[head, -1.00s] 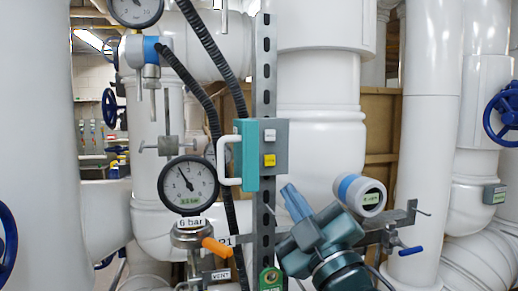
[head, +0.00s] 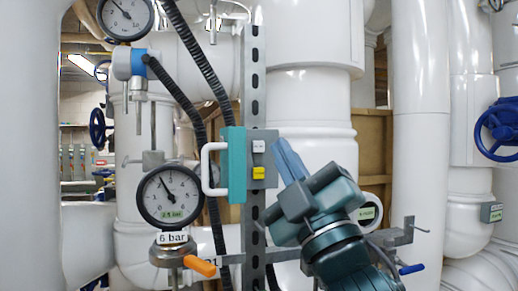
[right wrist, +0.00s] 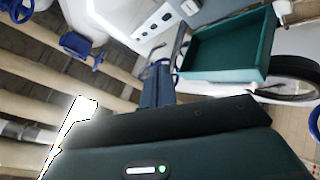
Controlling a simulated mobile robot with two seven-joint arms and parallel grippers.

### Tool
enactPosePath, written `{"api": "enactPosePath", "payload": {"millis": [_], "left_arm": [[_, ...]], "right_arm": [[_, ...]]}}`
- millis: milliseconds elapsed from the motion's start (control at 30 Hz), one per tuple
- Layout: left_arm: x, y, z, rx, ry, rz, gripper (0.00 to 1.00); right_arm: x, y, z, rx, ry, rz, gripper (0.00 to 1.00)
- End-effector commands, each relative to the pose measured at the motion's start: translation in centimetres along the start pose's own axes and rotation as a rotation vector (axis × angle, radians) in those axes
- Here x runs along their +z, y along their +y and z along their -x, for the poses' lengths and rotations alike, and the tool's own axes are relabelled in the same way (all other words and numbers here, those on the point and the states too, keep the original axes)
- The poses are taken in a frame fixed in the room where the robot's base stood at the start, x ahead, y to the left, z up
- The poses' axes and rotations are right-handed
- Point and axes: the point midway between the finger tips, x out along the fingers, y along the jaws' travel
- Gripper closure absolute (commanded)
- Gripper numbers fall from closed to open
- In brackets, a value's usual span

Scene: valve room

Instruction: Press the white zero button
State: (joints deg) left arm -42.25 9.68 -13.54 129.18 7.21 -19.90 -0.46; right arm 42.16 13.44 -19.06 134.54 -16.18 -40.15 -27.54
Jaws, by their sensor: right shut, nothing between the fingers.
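A white button (head: 259,146) sits on the front of a grey box (head: 260,184), above a yellow button (head: 258,173). Its lettering is too small to read. The box is on a slotted upright rail, beside a teal drawer-like part (head: 236,165) with a white handle. My right gripper (head: 281,146) comes up from the lower right with its blue fingers shut and empty. In the head view its tips are just right of the white button; I cannot tell whether they touch the box. The fingers also show in the right wrist view (right wrist: 157,84). My left gripper is not in view.
A dial gauge (head: 170,195) with an orange-handled valve (head: 199,265) stands left of the box. A round instrument with a green display (head: 368,212) is partly behind my right gripper. Black hoses (head: 190,85) and large white pipes (head: 420,130) crowd the area.

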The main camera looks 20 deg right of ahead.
Motion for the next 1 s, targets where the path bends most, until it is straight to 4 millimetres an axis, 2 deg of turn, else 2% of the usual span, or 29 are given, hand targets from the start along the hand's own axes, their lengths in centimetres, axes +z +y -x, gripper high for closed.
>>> {"api": "enactPosePath", "payload": {"millis": [500, 1000], "left_arm": [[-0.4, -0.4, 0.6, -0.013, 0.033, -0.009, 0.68], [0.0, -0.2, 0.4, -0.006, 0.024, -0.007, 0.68]], "right_arm": [[3.4, -3.3, -4.6, -0.001, -0.002, -0.002, 1.0], [3.8, -3.8, -5.1, 0.0, 0.0, -0.001, 1.0]]}}
